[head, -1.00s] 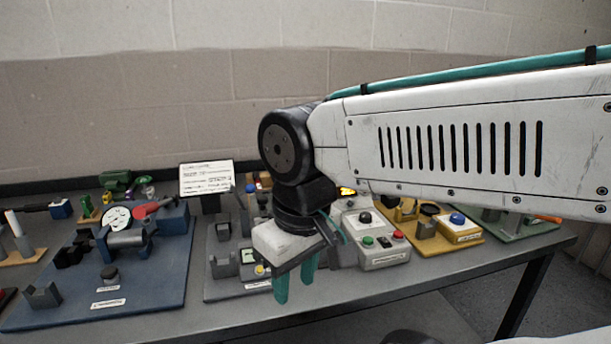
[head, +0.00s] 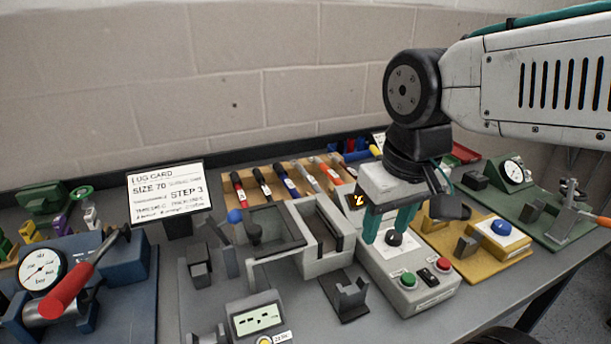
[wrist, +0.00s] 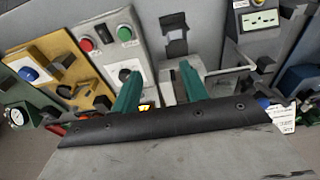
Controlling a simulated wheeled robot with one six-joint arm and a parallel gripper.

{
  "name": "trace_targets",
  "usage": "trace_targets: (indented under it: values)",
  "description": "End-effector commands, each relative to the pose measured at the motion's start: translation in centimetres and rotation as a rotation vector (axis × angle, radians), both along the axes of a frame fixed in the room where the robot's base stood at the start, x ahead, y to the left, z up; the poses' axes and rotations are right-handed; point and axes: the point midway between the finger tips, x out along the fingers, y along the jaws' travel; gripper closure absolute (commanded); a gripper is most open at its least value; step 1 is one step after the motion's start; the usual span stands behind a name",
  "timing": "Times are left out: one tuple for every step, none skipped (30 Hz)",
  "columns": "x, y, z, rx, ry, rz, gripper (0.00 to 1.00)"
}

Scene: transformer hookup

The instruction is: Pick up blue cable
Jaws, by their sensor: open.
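A blue-sleeved piece (head: 287,183), likely the blue cable, lies among several coloured ones on a tan wooden rack (head: 250,201) at the back of the bench. I cannot pick it out in the wrist view. My gripper (head: 388,232) has two teal fingers, apart and empty, pointing down over the grey button box. It is to the right of the blue piece and nearer to me. In the wrist view my gripper (wrist: 160,72) shows its fingers spread with nothing between them.
The button box (head: 408,292) has green, red and black buttons. Left of it stand a grey open-topped fixture (head: 322,255) and a small bracket (head: 350,298). A lug card (head: 168,188) reads "SIZE 70, STEP 3". A yellow base (head: 490,250) is on the right.

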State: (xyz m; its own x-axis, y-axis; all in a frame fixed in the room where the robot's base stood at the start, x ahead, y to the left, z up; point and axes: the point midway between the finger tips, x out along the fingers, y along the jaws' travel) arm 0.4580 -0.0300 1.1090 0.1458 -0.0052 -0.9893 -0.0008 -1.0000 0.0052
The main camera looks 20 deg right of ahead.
Motion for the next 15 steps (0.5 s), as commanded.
trace_targets:
  values:
    - [2.2, 0.1, 0.3, -0.001, -0.007, 0.002, 0.56]
    - [3.7, 0.2, 0.4, -0.001, -0.018, 0.002, 0.56]
    - [5.8, 0.3, 0.6, -0.002, -0.032, 0.002, 0.56]
    - [7.5, 0.3, 0.6, -0.003, -0.045, 0.001, 0.56]
    - [9.2, 0.4, 0.7, -0.003, -0.057, 0.0, 0.56]
    - [11.5, 0.6, 0.6, -0.004, -0.074, -0.001, 0.56]
    - [13.3, 0.7, 0.5, -0.004, -0.087, -0.001, 0.56]
    - [15.1, 0.8, 0.3, -0.004, -0.101, -0.001, 0.56]
    - [17.3, 1.0, 0.0, -0.004, -0.118, -0.001, 0.56]
    - [19.0, 1.1, -0.3, -0.004, -0.13, 0.0, 0.56]
    - [20.6, 1.3, -0.7, -0.003, -0.143, 0.0, 0.56]
    - [22.7, 1.5, -1.2, -0.002, -0.158, 0.001, 0.56]
    - [24.1, 1.7, -1.6, -0.002, -0.17, 0.001, 0.56]
    - [25.5, 1.8, -2.0, -0.001, -0.18, 0.001, 0.56]
    - [27.1, 2.0, -2.6, 0.0, -0.192, 0.001, 0.56]
